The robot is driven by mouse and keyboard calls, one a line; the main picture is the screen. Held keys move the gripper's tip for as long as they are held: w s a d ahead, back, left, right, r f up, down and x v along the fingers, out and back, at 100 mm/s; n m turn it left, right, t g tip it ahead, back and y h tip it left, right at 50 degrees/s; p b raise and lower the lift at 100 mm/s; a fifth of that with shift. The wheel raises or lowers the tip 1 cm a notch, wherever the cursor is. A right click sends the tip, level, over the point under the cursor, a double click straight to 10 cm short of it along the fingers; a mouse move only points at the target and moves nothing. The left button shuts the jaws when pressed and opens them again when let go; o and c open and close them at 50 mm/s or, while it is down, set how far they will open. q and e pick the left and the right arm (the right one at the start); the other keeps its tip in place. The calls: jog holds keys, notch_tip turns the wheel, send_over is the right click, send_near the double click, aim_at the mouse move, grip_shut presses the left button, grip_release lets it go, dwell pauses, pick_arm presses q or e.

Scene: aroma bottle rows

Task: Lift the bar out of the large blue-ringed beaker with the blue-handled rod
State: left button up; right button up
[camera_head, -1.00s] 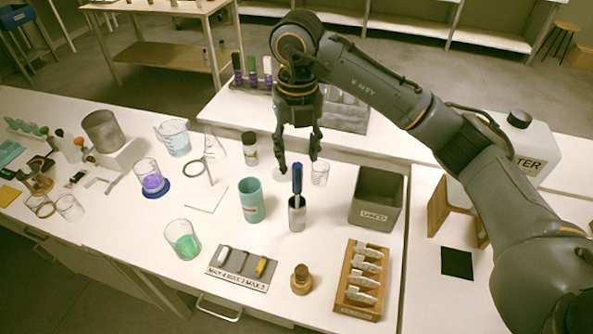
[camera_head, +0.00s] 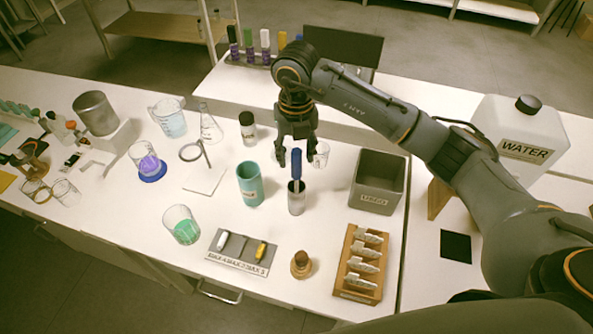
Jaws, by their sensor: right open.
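The blue-handled rod (camera_head: 296,164) stands upright in a small metal cup (camera_head: 297,204) mid-table. My right gripper (camera_head: 296,158) is open and points down, its fingers showing on either side of the blue handle; whether they are level with it in depth I cannot tell. The handle looks free. The large blue-ringed beaker (camera_head: 142,152) stands further left, holding purple liquid, on a blue ring (camera_head: 153,174). I cannot make out the bar inside it. My left gripper is not in view.
A teal cup (camera_head: 250,186) stands just left of the metal cup, and a small glass beaker (camera_head: 320,154) close behind the gripper. A grey bin (camera_head: 378,183) is to the right. Between rod and blue-ringed beaker are a stand with a ring (camera_head: 204,180) and a flask (camera_head: 209,126).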

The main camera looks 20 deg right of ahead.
aim_at(296, 165)
notch_tip(296, 165, down, 4)
jog(key=shift+s+r+p, duration=0.15)
jog(key=shift+r+p, duration=0.1)
jog(key=shift+p, duration=0.5)
jog(key=shift+f, duration=0.35)
jog(key=shift+c, duration=0.9)
grip_shut()
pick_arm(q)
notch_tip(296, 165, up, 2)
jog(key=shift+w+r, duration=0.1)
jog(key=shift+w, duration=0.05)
